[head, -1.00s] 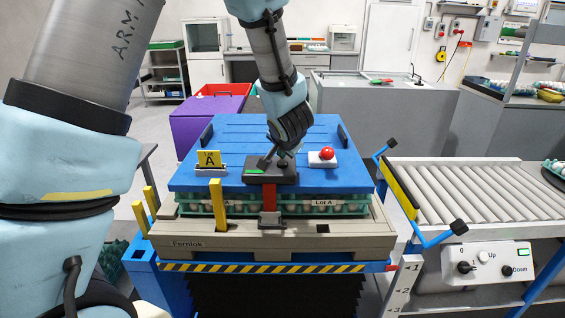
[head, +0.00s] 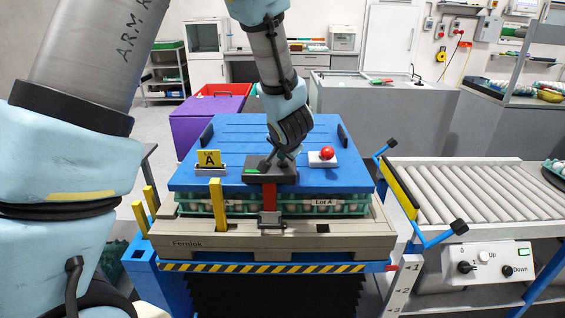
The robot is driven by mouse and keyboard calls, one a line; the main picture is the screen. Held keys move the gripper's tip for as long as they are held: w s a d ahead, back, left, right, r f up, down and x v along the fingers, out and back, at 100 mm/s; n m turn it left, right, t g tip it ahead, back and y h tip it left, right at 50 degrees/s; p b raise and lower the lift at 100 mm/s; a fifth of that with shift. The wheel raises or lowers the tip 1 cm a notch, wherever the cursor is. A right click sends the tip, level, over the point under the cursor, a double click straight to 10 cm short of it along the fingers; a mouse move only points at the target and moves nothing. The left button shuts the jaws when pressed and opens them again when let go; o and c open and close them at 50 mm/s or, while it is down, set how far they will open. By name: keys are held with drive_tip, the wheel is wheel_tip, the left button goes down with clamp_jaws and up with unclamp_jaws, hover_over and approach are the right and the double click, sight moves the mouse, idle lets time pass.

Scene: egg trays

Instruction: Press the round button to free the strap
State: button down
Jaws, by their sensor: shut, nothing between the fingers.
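A dark buckle box (head: 257,172) with a green mark lies on the front of the blue lid (head: 230,140). A red strap (head: 269,197) hangs from the box down the front of the egg trays to a grey metal catch (head: 270,219) on the beige pallet. My gripper (head: 279,164) comes down from above, with its dark fingers shut and empty at the top of the box. The round button itself is hidden or too small to make out. I cannot tell whether the fingertips touch it.
A yellow post (head: 217,203) rises at the front. A roller conveyor (head: 460,190) lies right, with blue crank handles (head: 440,236) close to the pallet.

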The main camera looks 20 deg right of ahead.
sight(282, 164)
drive_tip(key=shift+f, duration=0.3)
idle(0.4)
drive_tip(key=shift+r, duration=0.15)
drive_tip(key=shift+r+p, duration=0.85)
drive_tip(key=shift+p, duration=0.3)
drive_tip(key=shift+r, duration=0.1)
wheel_tip(282, 164, up, 5)
drive_tip(key=p, duration=0.6)
